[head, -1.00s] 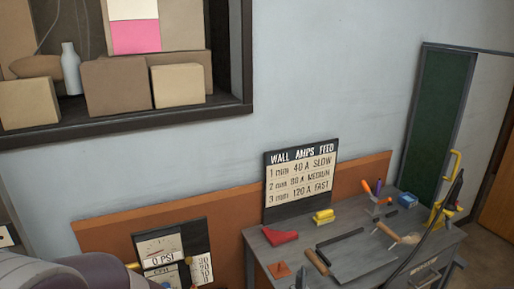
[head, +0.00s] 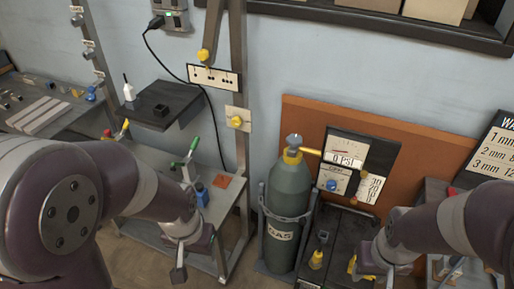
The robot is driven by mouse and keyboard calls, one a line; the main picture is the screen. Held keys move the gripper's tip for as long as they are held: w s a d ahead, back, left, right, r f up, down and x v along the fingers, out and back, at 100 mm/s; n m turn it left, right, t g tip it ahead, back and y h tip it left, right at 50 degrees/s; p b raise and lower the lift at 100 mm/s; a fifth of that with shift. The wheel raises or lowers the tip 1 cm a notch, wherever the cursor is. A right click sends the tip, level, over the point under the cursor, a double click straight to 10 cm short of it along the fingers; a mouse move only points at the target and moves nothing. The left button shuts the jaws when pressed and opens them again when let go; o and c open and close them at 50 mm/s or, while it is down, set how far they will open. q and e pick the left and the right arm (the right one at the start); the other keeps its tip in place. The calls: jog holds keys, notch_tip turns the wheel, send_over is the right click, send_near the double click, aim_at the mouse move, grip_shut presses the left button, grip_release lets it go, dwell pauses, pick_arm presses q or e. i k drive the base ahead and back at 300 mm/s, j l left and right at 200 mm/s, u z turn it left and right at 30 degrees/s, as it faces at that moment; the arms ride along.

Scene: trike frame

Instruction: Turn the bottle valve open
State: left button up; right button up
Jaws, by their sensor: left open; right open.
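The grey-green gas bottle (head: 290,195) stands upright in a dark holder (head: 262,228), right of centre. A grey round valve knob (head: 294,141) sits on its top above a yellow collar (head: 292,156). A yellow pipe runs right from the valve to a gauge panel (head: 348,146) reading 0 PSI. My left gripper (head: 192,257) is open and empty, low and to the left of the bottle. My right gripper (head: 374,268) is open, low and to the right of the bottle, partly hidden by its own arm. Neither gripper touches the bottle or valve.
A metal workbench (head: 225,185) with a green-handled clamp (head: 189,150) and a blue item (head: 202,196) stands left of the bottle. A dark shelf (head: 160,105) is on the wall. A dark cart top (head: 335,228) with a yellow-based item (head: 316,258) is right of the bottle.

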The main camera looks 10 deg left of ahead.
aim_at(294, 140)
jog(key=z, duration=0.3)
jog(key=i+j+z, duration=0.15)
jog(key=j+z, duration=0.15)
jog(key=z, duration=0.15)
jog(key=i+j+z, duration=0.1)
jog(key=j+z, duration=0.25)
jog(key=z, duration=0.15)
jog(key=j+z, duration=0.8)
jog(key=z, duration=0.15)
jog(key=j, duration=0.25)
